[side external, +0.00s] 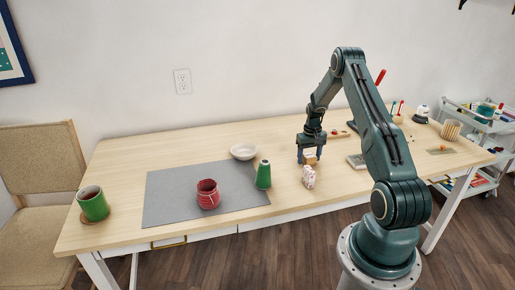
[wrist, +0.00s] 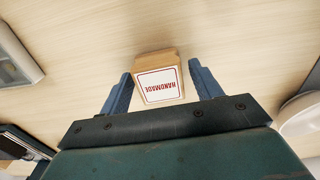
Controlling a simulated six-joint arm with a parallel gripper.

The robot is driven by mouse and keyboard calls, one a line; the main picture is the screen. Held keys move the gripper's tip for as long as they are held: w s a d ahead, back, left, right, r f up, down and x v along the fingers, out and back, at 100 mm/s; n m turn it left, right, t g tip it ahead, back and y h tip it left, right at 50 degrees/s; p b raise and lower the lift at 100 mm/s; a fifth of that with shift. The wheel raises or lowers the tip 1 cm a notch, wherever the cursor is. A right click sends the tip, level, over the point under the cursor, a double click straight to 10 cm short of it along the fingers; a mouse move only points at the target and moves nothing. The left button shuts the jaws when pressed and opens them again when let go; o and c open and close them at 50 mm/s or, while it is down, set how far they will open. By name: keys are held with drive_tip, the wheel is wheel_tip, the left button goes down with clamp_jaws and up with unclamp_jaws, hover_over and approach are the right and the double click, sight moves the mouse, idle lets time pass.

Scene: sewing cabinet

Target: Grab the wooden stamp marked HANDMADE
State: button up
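The wooden stamp (wrist: 159,85) has a white label with red letters reading HANDMADE, upside down in the wrist view. It sits on the light wood table (side external: 125,165). My gripper (wrist: 162,70) is open, with one blue finger on each side of the stamp. A narrow gap shows between the stamp and the right finger; the left finger is very close to it, and I cannot tell if they touch. In the side view my gripper (side external: 309,155) is low over the table at the stamp (side external: 310,160), which the fingers partly hide.
A white and red patterned item (side external: 308,178) stands just in front of the stamp. A flat grey case (side external: 357,161) lies right.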

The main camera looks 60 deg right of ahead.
sight(309, 155)
drive_tip(key=c, duration=0.8)
drive_tip(key=shift+r, duration=0.15)
wheel_tip(309, 155, up, 20)
drive_tip(key=shift+f, duration=0.1)
idle(0.6)
